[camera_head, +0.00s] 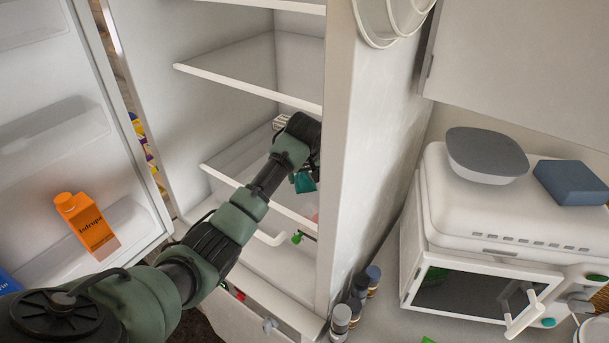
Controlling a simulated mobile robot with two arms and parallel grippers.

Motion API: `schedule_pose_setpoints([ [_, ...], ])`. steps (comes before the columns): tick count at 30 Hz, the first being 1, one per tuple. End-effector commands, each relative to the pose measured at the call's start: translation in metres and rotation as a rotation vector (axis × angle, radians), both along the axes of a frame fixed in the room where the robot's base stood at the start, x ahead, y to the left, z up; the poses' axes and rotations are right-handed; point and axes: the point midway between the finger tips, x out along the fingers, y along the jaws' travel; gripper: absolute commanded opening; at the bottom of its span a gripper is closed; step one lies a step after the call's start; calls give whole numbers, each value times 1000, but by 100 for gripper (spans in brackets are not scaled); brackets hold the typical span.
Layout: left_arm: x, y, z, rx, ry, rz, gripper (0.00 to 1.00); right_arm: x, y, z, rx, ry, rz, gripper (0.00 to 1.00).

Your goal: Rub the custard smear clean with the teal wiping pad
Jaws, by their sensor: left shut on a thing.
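My left arm reaches from the lower left into the open fridge. Its gripper (305,168) is at the right side of the interior, around the level of the middle shelf, partly hidden by the arm's own wrist. It is shut on the teal wiping pad (304,183), which shows as a small teal patch below the wrist. I cannot tell whether the pad touches a shelf or wall. The custard smear is not visible. My right gripper is not in view.
The fridge's white shelves (245,82) have bare edges close to my arm. The open door at left holds an orange bottle (88,226).

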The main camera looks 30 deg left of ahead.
Motion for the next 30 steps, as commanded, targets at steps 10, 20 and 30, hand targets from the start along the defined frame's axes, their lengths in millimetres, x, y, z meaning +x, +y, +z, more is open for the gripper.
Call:
schedule_pose_setpoints([
  [10,-18,2,1,1,2,2,14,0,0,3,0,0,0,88],
  [20,1,0,-1,-1,0,2,14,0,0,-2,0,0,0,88],
  [30,3,0,-1,1,1,1,14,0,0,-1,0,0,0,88],
])
